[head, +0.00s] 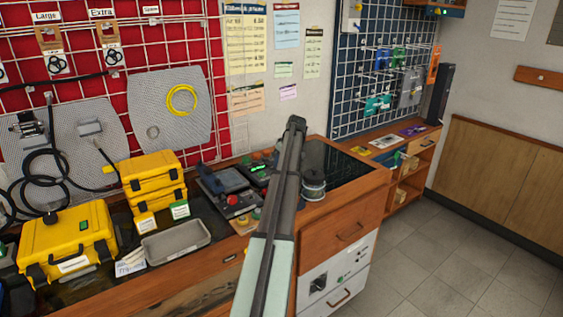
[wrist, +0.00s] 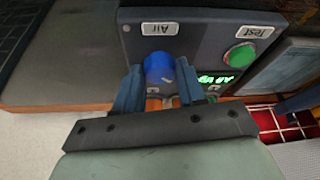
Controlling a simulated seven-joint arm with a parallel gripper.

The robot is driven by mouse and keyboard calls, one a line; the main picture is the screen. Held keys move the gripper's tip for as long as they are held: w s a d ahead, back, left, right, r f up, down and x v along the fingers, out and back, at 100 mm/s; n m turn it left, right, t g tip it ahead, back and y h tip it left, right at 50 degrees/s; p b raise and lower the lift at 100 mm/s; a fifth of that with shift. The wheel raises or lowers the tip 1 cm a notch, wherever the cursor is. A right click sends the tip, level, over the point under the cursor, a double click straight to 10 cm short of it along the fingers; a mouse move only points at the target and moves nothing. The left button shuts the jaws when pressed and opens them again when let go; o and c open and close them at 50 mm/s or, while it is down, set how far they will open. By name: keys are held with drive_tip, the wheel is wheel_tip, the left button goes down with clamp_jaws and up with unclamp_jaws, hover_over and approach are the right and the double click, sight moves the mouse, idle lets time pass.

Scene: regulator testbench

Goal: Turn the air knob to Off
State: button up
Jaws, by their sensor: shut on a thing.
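The air knob (wrist: 158,68) is a round blue knob on a dark grey panel (wrist: 200,22), under a label reading "Air" (wrist: 160,29), in the wrist view. My gripper (wrist: 158,84) has a blue finger on each side of the knob and is shut on it. The small marks by the knob are partly hidden by the fingers, so I cannot read its setting. In the head view my arm (head: 275,210) reaches over the bench and hides the knob and the gripper's fingers.
A green button (wrist: 239,54) labelled "Test" and a lit green display (wrist: 214,80) sit right of the knob. In the head view, yellow cases (head: 70,243) and a grey tray (head: 176,241) stand on the bench left of my arm. A spool (head: 313,186) stands close on its right.

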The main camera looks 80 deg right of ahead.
drive_tip(key=o, duration=1.1)
drive_tip(key=shift+c, duration=0.2)
drive_tip(key=v, duration=1.4)
drive_tip(key=shift+d+f, duration=0.1)
